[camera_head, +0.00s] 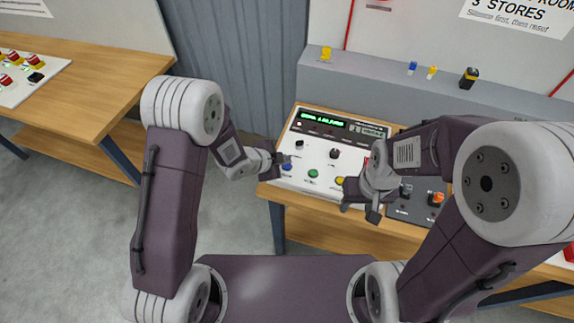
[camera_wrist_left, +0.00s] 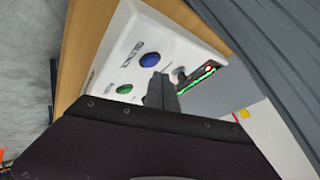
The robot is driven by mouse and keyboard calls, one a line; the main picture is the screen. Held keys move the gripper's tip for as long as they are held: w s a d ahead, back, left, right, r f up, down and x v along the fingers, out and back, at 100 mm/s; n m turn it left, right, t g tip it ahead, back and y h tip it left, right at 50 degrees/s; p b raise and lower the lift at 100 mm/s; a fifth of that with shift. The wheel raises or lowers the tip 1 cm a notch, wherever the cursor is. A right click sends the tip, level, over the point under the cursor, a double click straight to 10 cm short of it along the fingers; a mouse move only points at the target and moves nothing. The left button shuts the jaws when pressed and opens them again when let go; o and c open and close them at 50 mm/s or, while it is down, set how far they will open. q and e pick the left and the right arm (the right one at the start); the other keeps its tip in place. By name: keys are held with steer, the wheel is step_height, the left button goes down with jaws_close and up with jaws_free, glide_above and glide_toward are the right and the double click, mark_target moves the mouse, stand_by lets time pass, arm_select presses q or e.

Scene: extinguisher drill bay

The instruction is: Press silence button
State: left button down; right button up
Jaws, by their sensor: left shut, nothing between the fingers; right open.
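The white control panel (camera_head: 312,183) on the wooden bench carries a blue button (camera_head: 287,167), a green button (camera_head: 313,173) and a yellow button (camera_head: 340,181). The blue button (camera_wrist_left: 150,60) and green button (camera_wrist_left: 124,89) also show in the left wrist view. My left gripper (camera_head: 284,159) is shut and empty at the panel's left side, close to the blue button. In the left wrist view its fingertips (camera_wrist_left: 161,77) appear just beside the blue button; contact cannot be told. My right gripper (camera_head: 359,208) is open over the panel's front right part.
A green-lit display (camera_head: 323,119) and dark knobs (camera_head: 334,153) sit on the panel. A dark box with an orange switch (camera_head: 437,199) stands to its right. A grey ledge (camera_head: 370,80) behind holds small items. Another wooden table (camera_head: 100,80) stands at left.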

mark_target(285, 167)
stand_by(0.7)
arm_select(q)
steer(key=shift+f+b, duration=0.4)
steer(key=shift+b, duration=0.05)
steer(key=shift+f+b, duration=0.45)
steer(key=shift+f, duration=0.05)
stand_by(0.3)
steer(key=shift+r, duration=0.1)
steer(key=shift+r+p, duration=0.75)
steer(key=shift+r, duration=0.05)
steer(key=shift+r, duration=0.1)
step_height(285, 167, up, 5)
steer(key=p, duration=0.4)
stand_by(0.3)
